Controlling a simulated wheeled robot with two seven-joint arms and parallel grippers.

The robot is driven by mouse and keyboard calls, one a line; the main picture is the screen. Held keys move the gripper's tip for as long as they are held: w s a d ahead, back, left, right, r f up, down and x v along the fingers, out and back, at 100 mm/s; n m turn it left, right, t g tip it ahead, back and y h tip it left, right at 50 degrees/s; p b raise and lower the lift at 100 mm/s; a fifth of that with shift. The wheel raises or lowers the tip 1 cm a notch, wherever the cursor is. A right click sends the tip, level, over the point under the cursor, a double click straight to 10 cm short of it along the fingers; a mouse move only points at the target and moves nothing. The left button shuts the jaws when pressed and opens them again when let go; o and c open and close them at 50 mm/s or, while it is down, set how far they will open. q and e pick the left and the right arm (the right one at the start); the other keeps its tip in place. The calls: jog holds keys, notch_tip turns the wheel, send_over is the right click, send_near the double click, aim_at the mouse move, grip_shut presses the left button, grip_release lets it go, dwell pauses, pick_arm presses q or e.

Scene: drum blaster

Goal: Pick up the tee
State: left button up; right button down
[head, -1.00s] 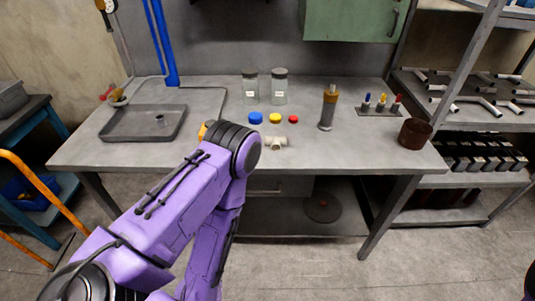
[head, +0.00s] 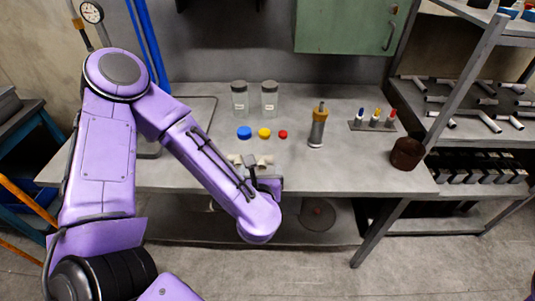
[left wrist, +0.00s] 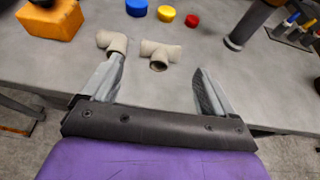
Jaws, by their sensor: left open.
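The tee (left wrist: 160,53) is a beige pipe fitting lying on the grey workbench (left wrist: 170,22). In the head view the tee (head: 265,160) is near the bench's front edge, partly hidden by my gripper. My left gripper (left wrist: 158,66) is open and empty, its fingers pointing toward the tee. In the head view my left gripper (head: 257,173) is at the front edge of the bench. My right gripper is in neither view.
A beige elbow fitting (left wrist: 112,42) lies just left of the tee, overlapping the left fingertip in the wrist view. An orange block (left wrist: 52,17) is farther left. Blue (head: 244,132), yellow (head: 264,133) and red (head: 283,134) caps lie behind.

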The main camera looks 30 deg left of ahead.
aim_at(262, 159)
pick_arm(q)
jog(key=shift+w+a+f+b, duration=0.2)
jog(key=shift+w+f+b, duration=0.05)
jog(key=shift+f+b, duration=0.2)
jog(key=shift+w+a+f+b, duration=0.15)
jog(key=shift+w+f+b, duration=0.05)
jog(key=shift+f+b, duration=0.25)
jog(key=p+x, duration=0.2)
jog(key=x, duration=0.6)
jog(key=shift+w+d+r, duration=0.1)
jog(key=shift+r, duration=0.1)
jog(key=c, duration=1.1)
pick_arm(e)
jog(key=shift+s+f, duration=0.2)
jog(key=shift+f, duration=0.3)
pick_arm(q)
jog(key=shift+o, duration=0.2)
